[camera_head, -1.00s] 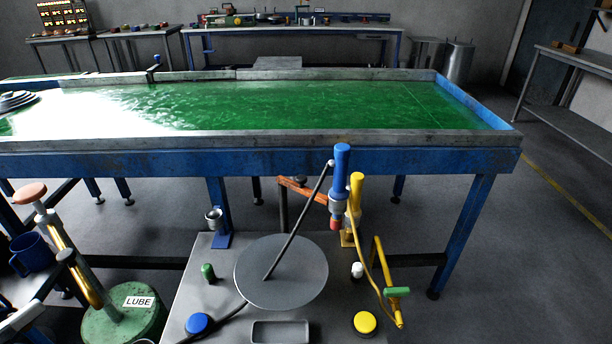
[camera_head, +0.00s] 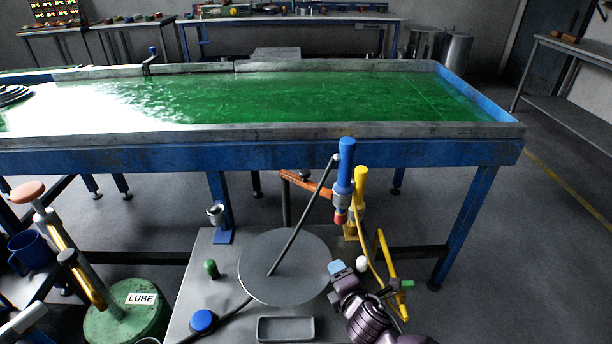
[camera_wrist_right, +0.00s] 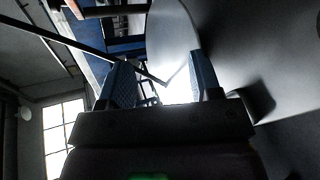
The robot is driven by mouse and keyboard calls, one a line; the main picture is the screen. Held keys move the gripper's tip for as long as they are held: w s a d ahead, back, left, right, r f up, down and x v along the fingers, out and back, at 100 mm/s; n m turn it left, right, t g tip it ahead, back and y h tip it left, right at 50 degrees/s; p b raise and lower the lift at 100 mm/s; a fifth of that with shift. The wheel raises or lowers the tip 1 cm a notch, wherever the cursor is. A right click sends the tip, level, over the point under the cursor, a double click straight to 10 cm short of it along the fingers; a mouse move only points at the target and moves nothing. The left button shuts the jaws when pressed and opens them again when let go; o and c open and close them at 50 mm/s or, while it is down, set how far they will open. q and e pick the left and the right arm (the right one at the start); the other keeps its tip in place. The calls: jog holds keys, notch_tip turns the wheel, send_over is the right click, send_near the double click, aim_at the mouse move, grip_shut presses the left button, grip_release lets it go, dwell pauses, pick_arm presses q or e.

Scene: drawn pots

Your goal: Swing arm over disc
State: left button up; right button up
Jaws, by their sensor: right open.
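A flat grey round disc (camera_head: 270,262) sits on the grey worktable in the head view. An orange arm (camera_head: 309,184) on a dark post stands behind it, and a blue upright tool (camera_head: 344,180) with a red tip is at its right end. A thin dark rod (camera_head: 305,213) slants from the disc's middle up to this tool. My right gripper (camera_head: 339,268) is at the disc's right edge, seen from above; touching or apart cannot be told. In the right wrist view its two fingers (camera_wrist_right: 164,82) are apart, with a pale curved surface beyond. My left gripper is not in view.
A yellow post (camera_head: 359,190) and yellow bent pipe (camera_head: 391,262) stand close by my right gripper. A grey tray (camera_head: 285,329), a blue button (camera_head: 203,320) and a green knob (camera_head: 211,268) are on the worktable. A long blue table (camera_head: 110,160) with a green top runs behind.

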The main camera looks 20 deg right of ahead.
jog(key=w+a+r+n+t+h, duration=0.1)
jog(key=w+r+n+t, duration=0.1)
jog(key=w+r+n, duration=0.6)
jog(key=n+t, duration=0.2)
jog(key=n, duration=0.4)
send_near(306, 176)
jog(key=shift+h, duration=0.3)
jog(key=w, duration=0.3)
jog(key=w+b, duration=0.1)
jog(key=w, duration=0.1)
jog(key=w+b, duration=0.1)
jog(key=w, duration=0.2)
jog(key=shift+w+d+f, duration=0.2)
jog(key=shift+w+d, duration=0.1)
jog(key=shift+d, duration=0.1)
jog(key=shift+w+d+r+b, duration=0.1)
jog(key=shift+w+b, duration=0.2)
jog(key=shift+w, duration=0.2)
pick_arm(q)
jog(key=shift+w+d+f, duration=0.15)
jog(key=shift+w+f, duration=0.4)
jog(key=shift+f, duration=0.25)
pick_arm(e)
jog(key=shift+w, duration=0.1)
jog(key=shift+r, duration=0.1)
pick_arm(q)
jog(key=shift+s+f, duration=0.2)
pick_arm(e)
grip_shut()
